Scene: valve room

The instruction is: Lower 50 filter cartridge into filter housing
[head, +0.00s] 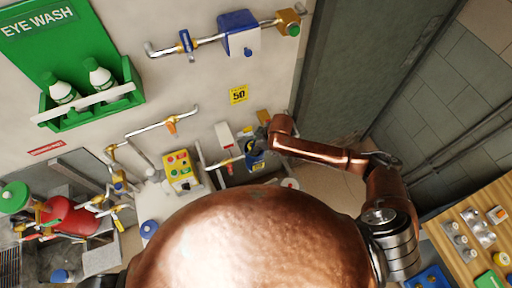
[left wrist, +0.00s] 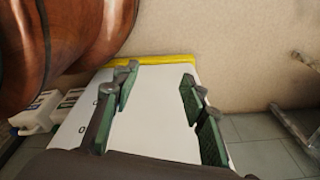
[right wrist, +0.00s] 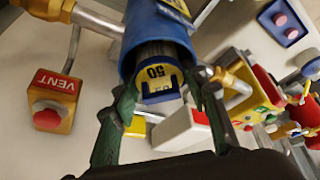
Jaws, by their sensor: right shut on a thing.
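The 50 filter cartridge (right wrist: 157,74), with a yellow label reading 50, shows in the right wrist view at the mouth of a blue cylindrical filter housing (right wrist: 170,35). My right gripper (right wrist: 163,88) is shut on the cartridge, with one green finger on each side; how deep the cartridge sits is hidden. In the head view the blue housing (head: 256,162) stands near the wall, below my right gripper (head: 259,138), which partly hides it. My left gripper (left wrist: 160,76) is open and empty over a white, yellow-edged surface (left wrist: 150,130); it is out of the head view.
A yellow 50 sign (head: 238,94) is on the wall above. A wooden bench (head: 470,235) with small parts is at the right.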

